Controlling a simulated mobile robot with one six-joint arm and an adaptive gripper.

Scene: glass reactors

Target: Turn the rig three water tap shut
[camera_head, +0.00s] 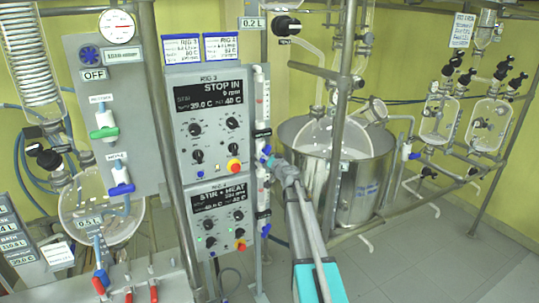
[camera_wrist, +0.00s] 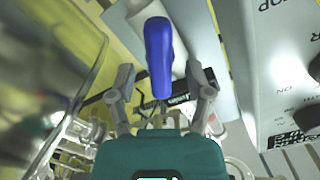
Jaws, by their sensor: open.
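The blue tap handle (camera_wrist: 158,55) shows large in the wrist view. It lies between the two spread fingers of my gripper (camera_wrist: 162,84), with a visible gap on each side. My gripper is open. In the head view my gripper (camera_head: 274,164) is at the narrow flow-meter strip beside the rig three panel (camera_head: 208,118), close to a small blue tap (camera_head: 266,151). My fingers partly cover that area, and I cannot tell there whether they touch the tap. The panel reads "STOP IN", 0 rpm.
A second control panel (camera_head: 222,213) sits below, with another blue tap (camera_head: 265,229) beside it. A steel pot (camera_head: 370,190) stands right of my arm. Metal posts (camera_head: 342,130) stand close by. Green (camera_head: 104,132) and blue (camera_head: 121,189) handles are at left. Floor (camera_head: 440,255) is clear at right.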

